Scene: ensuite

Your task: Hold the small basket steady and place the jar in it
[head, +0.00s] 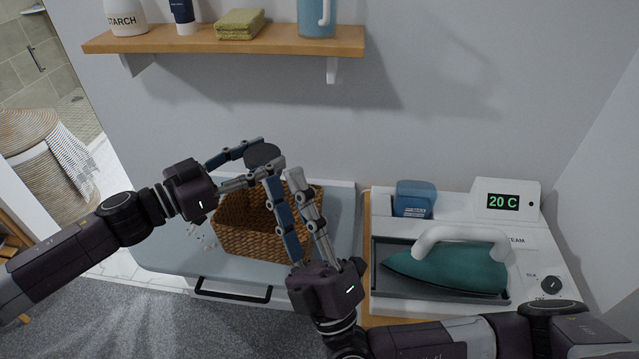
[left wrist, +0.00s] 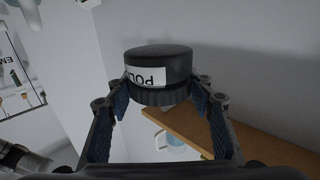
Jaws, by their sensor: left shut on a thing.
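The small brown wicker basket (head: 236,228) stands upright on the grey-blue board. The jar (head: 262,154) is short and dark with a black lid; in the left wrist view the jar (left wrist: 158,60) shows a white label, partly readable. My left gripper (head: 256,163) is shut on the jar and holds it above the basket. My right gripper (head: 281,177) reaches up from below, its fingers overlapping the basket's right part and hiding some of it. Whether they grip the basket wall is unclear.
A teal iron (head: 450,272) rests on a station at right, with a blue container (head: 413,199) behind it. A wooden shelf (head: 270,42) with a bottle, tube, sponges and mug hangs above. A black handle (head: 232,290) fronts the board.

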